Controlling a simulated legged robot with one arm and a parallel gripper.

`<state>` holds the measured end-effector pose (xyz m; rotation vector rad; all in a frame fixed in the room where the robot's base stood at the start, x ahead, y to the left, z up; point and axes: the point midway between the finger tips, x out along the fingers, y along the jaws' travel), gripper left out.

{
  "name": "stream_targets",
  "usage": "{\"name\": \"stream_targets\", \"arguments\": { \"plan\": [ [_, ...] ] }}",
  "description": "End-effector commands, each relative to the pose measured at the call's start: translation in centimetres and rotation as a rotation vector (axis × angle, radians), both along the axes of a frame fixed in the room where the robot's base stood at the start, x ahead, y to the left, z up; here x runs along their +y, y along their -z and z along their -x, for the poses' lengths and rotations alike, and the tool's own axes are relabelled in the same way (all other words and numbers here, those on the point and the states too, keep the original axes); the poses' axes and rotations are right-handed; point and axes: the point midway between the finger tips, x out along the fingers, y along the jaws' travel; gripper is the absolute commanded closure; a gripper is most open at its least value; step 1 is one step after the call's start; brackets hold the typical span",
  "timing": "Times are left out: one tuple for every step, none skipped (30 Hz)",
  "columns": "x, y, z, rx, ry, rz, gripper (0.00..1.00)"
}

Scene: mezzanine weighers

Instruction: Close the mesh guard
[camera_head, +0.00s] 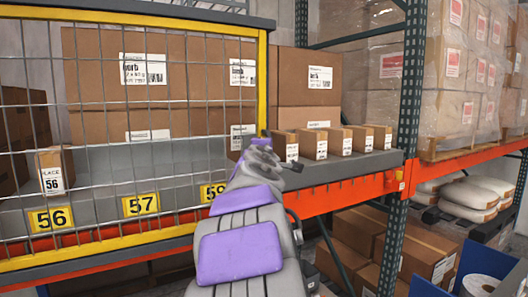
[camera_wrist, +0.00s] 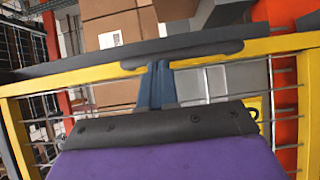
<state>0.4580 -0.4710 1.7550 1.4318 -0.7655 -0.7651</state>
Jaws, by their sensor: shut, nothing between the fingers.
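The mesh guard (camera_head: 140,233) is a wire grid in a yellow frame. In the head view it covers the left part of the shelf, and its right upright stands just beside my gripper (camera_head: 268,150). The shelf to the right of that upright is uncovered. In the wrist view, the yellow frame (camera_wrist: 90,75) with a dark grey rail along it crosses the picture, with wire on both sides. My gripper (camera_wrist: 156,68) is shut and empty, its blue-grey fingers together against or very near the frame; contact is unclear. My arm hides part of the guard's lower right corner.
Small boxes (camera_head: 313,144) stand in a row on the open shelf, right of the guard. A labelled box (camera_head: 54,170) stands behind the mesh above yellow number plates (camera_head: 141,204). A green rack post (camera_head: 402,140) and orange beam (camera_head: 345,193) bound the right side.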

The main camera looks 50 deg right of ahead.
Motion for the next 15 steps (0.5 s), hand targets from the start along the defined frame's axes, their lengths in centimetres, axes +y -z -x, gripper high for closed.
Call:
{"name": "stream_targets", "arguments": {
  "plan": [
    [0.2, 0.0, -0.1, 0.0, -0.002, 0.0, 1.0],
    [0.4, 0.1, -0.2, 0.0, -0.002, 0.0, 1.0],
    [0.8, 0.1, -0.4, -0.001, -0.003, 0.001, 1.0],
    [1.1, 0.1, -0.5, 0.0, -0.003, 0.001, 1.0],
    [1.6, 0.1, -0.7, 0.0, -0.004, 0.001, 1.0],
    [2.2, 0.1, -0.9, 0.001, -0.006, 0.003, 1.0],
    [2.8, 0.1, -1.1, 0.001, -0.006, 0.004, 1.0],
    [3.4, 0.1, -1.3, 0.0, -0.007, 0.005, 1.0],
    [4.3, 0.1, -1.5, 0.0, -0.009, 0.006, 1.0],
    [4.9, 0.0, -1.4, -0.001, -0.007, 0.007, 1.0],
    [5.3, -0.1, -0.9, -0.001, -0.005, 0.007, 1.0],
    [5.9, -0.1, -0.4, -0.001, -0.003, 0.007, 1.0],
    [6.3, -0.1, -0.1, 0.0, -0.003, 0.006, 1.0],
    [6.7, 0.0, 0.1, -0.001, -0.003, 0.005, 1.0],
    [7.3, -0.1, 0.4, -0.002, -0.004, 0.006, 1.0]
  ]
}}
